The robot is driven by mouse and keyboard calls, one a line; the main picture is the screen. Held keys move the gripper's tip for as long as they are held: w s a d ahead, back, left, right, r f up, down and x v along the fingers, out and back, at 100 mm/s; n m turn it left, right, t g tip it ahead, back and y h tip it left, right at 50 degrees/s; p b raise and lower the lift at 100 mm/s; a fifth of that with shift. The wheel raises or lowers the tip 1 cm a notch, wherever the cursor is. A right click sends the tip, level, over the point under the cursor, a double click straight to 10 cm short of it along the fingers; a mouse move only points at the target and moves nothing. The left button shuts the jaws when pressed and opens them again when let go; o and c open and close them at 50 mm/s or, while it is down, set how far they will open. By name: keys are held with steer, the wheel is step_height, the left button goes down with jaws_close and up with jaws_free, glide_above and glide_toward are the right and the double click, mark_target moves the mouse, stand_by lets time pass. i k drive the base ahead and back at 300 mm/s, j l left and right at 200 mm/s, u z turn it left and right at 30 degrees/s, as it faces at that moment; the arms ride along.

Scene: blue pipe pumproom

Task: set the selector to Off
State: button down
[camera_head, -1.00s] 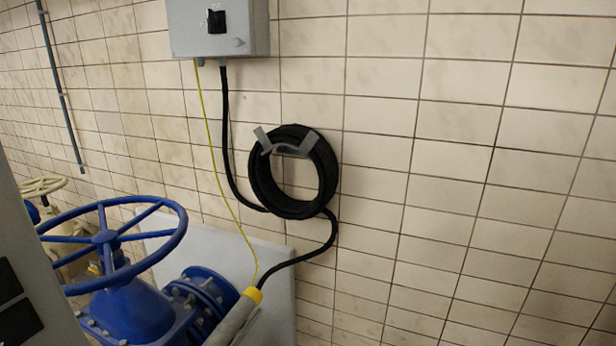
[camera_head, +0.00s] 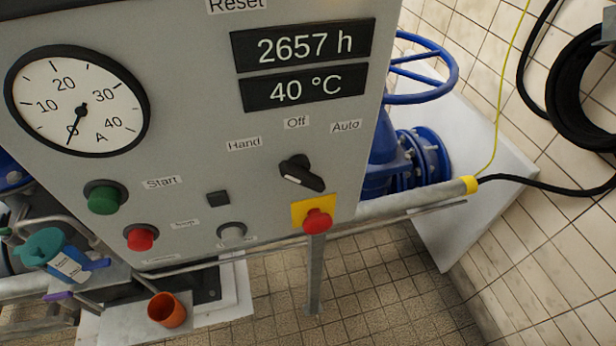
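The selector (camera_head: 302,173) is a black rotary knob on the grey control panel (camera_head: 200,130). Its labels are Hand (camera_head: 243,144) at upper left, Off (camera_head: 297,122) above and Auto (camera_head: 346,127) at upper right. The knob's bar slants from upper left to lower right, with its upper end turned to the Hand side rather than straight up at Off. My gripper is not in view.
A red button on a yellow plate (camera_head: 316,220) sits just below the selector. Left of it are a green button (camera_head: 104,198), a red button (camera_head: 141,238) and a gauge (camera_head: 77,101). A blue valve wheel (camera_head: 425,68) stands behind the panel's right edge.

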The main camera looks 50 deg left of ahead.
mark_target(295, 171)
steer(key=j+u, duration=0.75)
steer(key=j, duration=0.2)
steer(key=k+j+z, duration=0.2)
steer(key=j+z, duration=0.15)
steer(key=j, duration=0.2)
